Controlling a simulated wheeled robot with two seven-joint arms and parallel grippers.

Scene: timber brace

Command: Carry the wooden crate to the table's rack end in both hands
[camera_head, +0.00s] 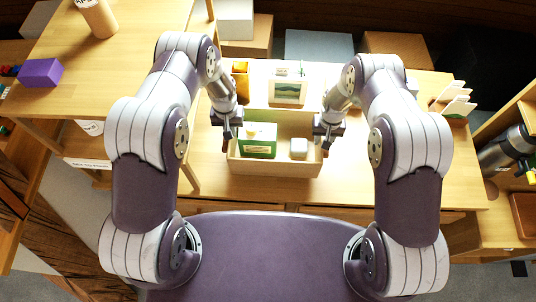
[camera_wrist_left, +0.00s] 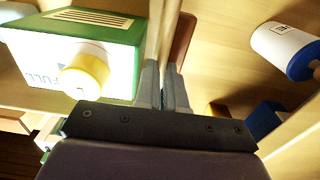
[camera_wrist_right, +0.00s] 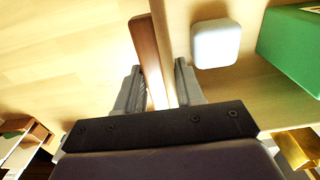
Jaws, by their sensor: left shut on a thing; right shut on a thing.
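The wooden crate (camera_head: 275,168) is in front of me at the middle of the table (camera_head: 380,180). It holds a green and white box (camera_head: 258,141) with a yellow knob and a small white block (camera_head: 299,149). My left gripper (camera_head: 226,138) is shut on the crate's left wall, which also shows between the fingers in the left wrist view (camera_wrist_left: 165,45). My right gripper (camera_head: 326,134) is shut on the crate's right wall, also seen in the right wrist view (camera_wrist_right: 150,55). I cannot tell whether the crate's bottom touches the table.
A small rack with white cards (camera_head: 455,99) is at the table's right end. A wooden shelf with a purple block (camera_head: 40,73) is on the left. The table right of the crate looks mostly clear.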

